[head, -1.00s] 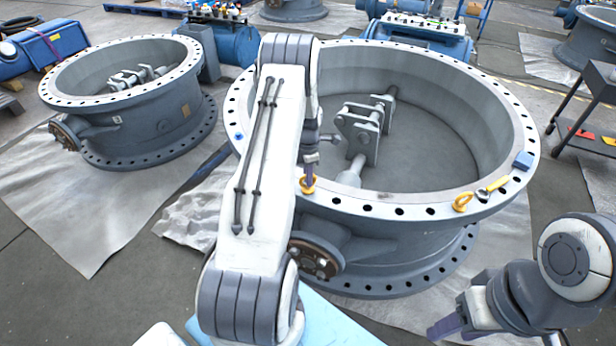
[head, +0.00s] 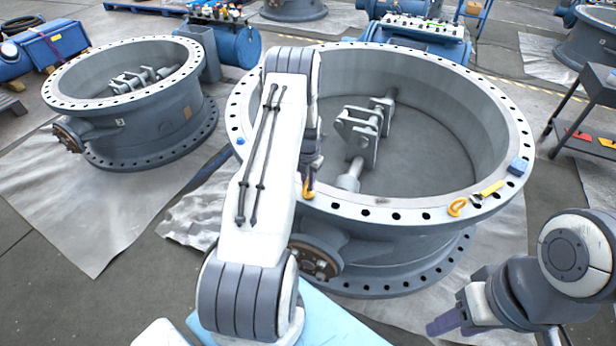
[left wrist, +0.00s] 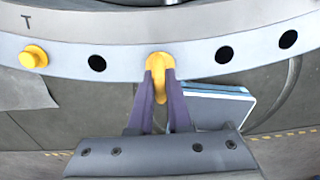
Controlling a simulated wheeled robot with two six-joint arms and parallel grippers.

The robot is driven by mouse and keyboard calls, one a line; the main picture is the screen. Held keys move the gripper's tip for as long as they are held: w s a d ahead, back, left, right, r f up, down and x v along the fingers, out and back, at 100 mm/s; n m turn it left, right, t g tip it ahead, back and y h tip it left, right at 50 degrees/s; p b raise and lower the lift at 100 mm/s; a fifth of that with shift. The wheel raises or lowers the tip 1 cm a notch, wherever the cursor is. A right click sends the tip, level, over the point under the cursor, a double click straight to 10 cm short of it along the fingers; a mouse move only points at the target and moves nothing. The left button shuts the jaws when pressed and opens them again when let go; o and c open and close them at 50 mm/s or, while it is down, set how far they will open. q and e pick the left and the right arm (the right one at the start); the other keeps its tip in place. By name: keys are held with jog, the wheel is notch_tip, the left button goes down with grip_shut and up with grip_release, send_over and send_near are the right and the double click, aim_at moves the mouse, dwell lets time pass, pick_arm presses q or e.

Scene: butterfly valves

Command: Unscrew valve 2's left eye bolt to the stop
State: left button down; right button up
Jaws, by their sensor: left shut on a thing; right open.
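The large middle valve (head: 400,225) is a grey open ring with a drilled flange; I cannot read a number on it. Its left yellow eye bolt (head: 308,193) stands at the near rim. My left gripper (head: 311,182) is shut on this eye bolt, partly hiding it behind the wrist. In the left wrist view, the purple fingers (left wrist: 160,88) pinch the yellow eye bolt (left wrist: 159,62) at the flange. The eye bolt's thread is hidden. A second yellow eye bolt (head: 457,207) sits farther right on the rim. My right gripper (head: 443,325) is open and empty, off the valve at lower right.
A yellow plug (left wrist: 33,57) shows near a letter T in the wrist view. Another valve (head: 150,125) stands left. A dark cart (head: 590,110) stands right.

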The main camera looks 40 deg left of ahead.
pick_arm(q)
jog(key=shift+r+n+p, duration=0.35)
jog(key=shift+n+p, duration=0.65)
jog(key=shift+p, duration=3.8)
jog(key=shift+w+f+p, duration=0.1)
jog(key=shift+f+p, duration=0.15)
jog(key=shift+p, duration=0.6)
jog(key=c, duration=0.8)
grip_release()
jog(key=shift+f, duration=0.1)
jog(key=shift+c, duration=0.2)
notch_tip(320, 180, up, 10)
jog(key=shift+r+b, duration=0.25)
jog(key=shift+b, duration=0.95)
